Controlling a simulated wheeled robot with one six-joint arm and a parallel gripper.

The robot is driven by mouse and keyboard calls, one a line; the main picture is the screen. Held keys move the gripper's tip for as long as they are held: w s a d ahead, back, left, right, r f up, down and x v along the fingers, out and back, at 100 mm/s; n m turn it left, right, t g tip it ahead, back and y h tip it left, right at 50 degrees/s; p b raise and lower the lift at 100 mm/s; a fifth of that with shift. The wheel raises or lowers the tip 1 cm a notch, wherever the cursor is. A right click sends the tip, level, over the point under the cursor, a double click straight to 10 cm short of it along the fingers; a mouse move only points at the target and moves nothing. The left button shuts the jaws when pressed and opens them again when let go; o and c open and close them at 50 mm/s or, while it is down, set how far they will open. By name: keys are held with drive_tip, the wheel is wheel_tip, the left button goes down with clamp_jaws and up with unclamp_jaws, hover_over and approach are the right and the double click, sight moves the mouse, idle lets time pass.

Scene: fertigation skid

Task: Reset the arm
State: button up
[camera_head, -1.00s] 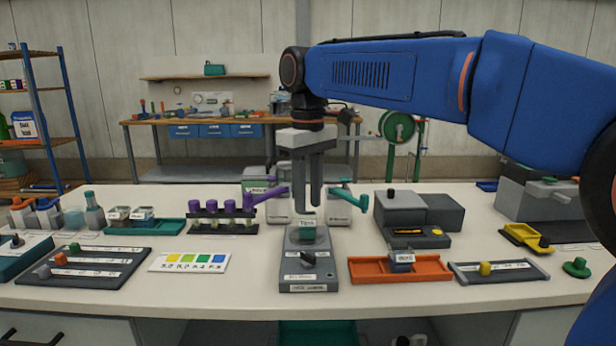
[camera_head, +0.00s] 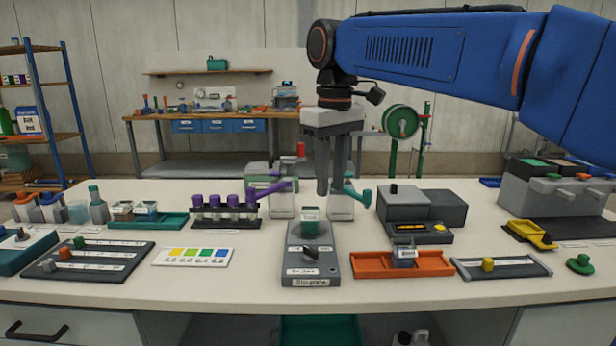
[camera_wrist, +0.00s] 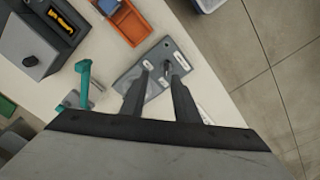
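My gripper (camera_head: 340,190) hangs from the blue arm above the back part of the white table, its fingers pointing down. In the head view its two fingers are apart, with nothing seen between them. In the wrist view the gripper (camera_wrist: 158,78) also shows its fingers apart and empty. Below and nearer the front is a grey device (camera_head: 310,262) with a dark knob and a green-topped cup at its back end. The device also shows in the wrist view (camera_wrist: 182,52), beyond the fingertips. The gripper appears clear of it.
A purple-capped vial rack (camera_head: 226,222) stands left of the gripper. A teal-handled valve (camera_head: 358,195) is close behind or beside the fingers; the exact gap is unclear. An orange tray (camera_head: 375,264) and grey box (camera_head: 405,205) are at right. The front table edge is clear.

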drive_tip(key=s+d+f+m+t, duration=0.1)
drive_tip(key=s+d+f+m, duration=0.1)
drive_tip(key=s+d+f, duration=0.45)
drive_tip(key=s+d+f+m+t, duration=0.15)
drive_tip(key=s+d+f, duration=0.25)
drive_tip(key=d, duration=0.6)
drive_tip(key=s+d+f+m+t, duration=0.1)
drive_tip(key=s+d+f+m, duration=0.1)
drive_tip(key=s+f, duration=0.4)
drive_tip(key=s+d+f+m+t, duration=0.1)
drive_tip(key=s+d+f+m, duration=0.1)
drive_tip(key=s+d+f, duration=0.3)
wheel_tip(320, 180, down, 4)
drive_tip(key=shift+s+d+f+m, duration=0.25)
drive_tip(key=shift+s+m, duration=0.1)
drive_tip(key=shift+s, duration=0.05)
